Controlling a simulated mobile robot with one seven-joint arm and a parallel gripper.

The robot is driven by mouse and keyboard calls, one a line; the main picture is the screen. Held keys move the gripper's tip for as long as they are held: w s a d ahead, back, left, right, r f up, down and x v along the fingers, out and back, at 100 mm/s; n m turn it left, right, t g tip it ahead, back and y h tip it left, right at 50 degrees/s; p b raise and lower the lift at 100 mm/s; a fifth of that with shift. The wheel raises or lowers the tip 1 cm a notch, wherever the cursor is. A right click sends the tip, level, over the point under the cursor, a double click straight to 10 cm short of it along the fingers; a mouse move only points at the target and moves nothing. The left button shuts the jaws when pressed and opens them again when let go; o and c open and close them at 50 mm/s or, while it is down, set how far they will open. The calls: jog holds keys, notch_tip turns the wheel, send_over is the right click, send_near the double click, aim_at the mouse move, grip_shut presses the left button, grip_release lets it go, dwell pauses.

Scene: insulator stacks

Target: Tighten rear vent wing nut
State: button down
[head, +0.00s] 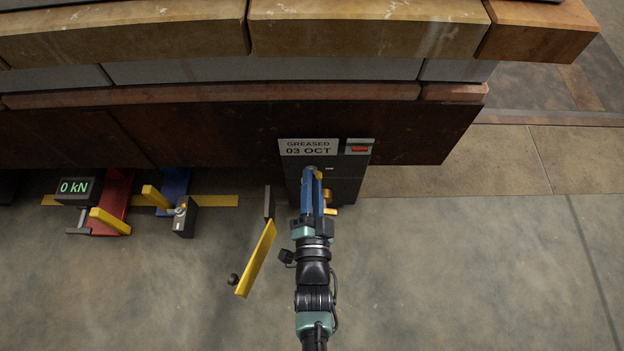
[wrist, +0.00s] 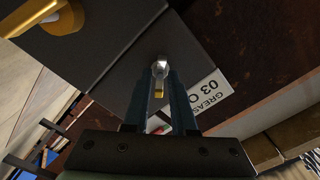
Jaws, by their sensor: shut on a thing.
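My gripper (head: 314,178) reaches up to the front of a dark box under the heavy stack in the head view. In the wrist view, the fingers of my gripper (wrist: 161,78) are closed around a small silver metal piece (wrist: 160,62), which I take for the wing nut. A small yellow part (wrist: 159,94) shows between the fingers just below it. The dark box (wrist: 110,50) lies right behind the fingertips. The fingers hide the sides of the nut, and how far it is turned cannot be told.
A yellow lever (head: 256,258) stands left of my arm. A "0 kN" display (head: 76,188) and a red jack (head: 117,192) are further left. The floor at right is clear.

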jog(key=m, duration=0.5)
jog(key=shift+f+b, duration=0.15)
jog(key=shift+b, duration=0.15)
dwell(0.9)
jog(key=c, duration=0.9)
grip_release()
jog(key=s+p, duration=0.5)
jog(key=s, duration=0.8)
jog(key=shift+p, duration=0.4)
